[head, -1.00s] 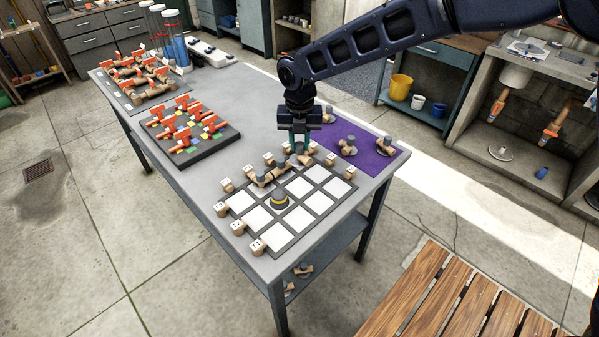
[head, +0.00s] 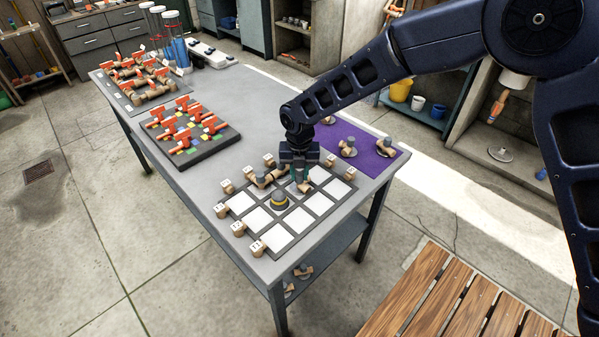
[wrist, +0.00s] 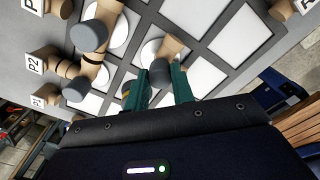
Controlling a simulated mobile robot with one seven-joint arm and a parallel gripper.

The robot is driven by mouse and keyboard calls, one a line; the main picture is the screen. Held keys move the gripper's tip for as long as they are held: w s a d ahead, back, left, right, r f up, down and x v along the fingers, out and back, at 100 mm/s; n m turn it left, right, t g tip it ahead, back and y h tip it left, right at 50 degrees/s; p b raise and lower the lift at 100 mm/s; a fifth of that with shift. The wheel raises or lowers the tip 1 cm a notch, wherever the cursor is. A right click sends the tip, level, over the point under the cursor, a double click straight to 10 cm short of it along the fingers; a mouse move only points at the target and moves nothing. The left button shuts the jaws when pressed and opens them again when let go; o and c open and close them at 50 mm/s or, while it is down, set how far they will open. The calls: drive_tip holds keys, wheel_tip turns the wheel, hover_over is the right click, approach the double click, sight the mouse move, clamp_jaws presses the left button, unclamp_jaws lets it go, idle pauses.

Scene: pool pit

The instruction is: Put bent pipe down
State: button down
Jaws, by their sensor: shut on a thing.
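My gripper (head: 302,181) is over the upper part of a grid board (head: 278,239) with white squares. It is shut on a bent pipe (wrist: 172,46), tan with grey ends. In the wrist view the green fingers (wrist: 161,78) close around a grey end of it. The held pipe is low over a white square; I cannot tell whether it touches. In the head view the gripper hides most of it. Other tan pipe pieces (wrist: 93,68) lie on squares to its left in the wrist view.
Tan labelled blocks (head: 258,248) line the board's left and upper edges. A yellow-and-grey round piece (head: 279,198) sits on the board. A purple mat (head: 378,161) with pipe pieces is at right. A dark tray (head: 190,150) of red-handled pieces is at left. Lower-right squares are clear.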

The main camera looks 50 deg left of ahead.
sight(299, 174)
drive_tip(key=shift+f, duration=0.1)
drive_tip(key=c, duration=1.2)
unclamp_jaws()
wheel_tip(299, 174, up, 12)
drive_tip(key=shift+r, duration=0.15)
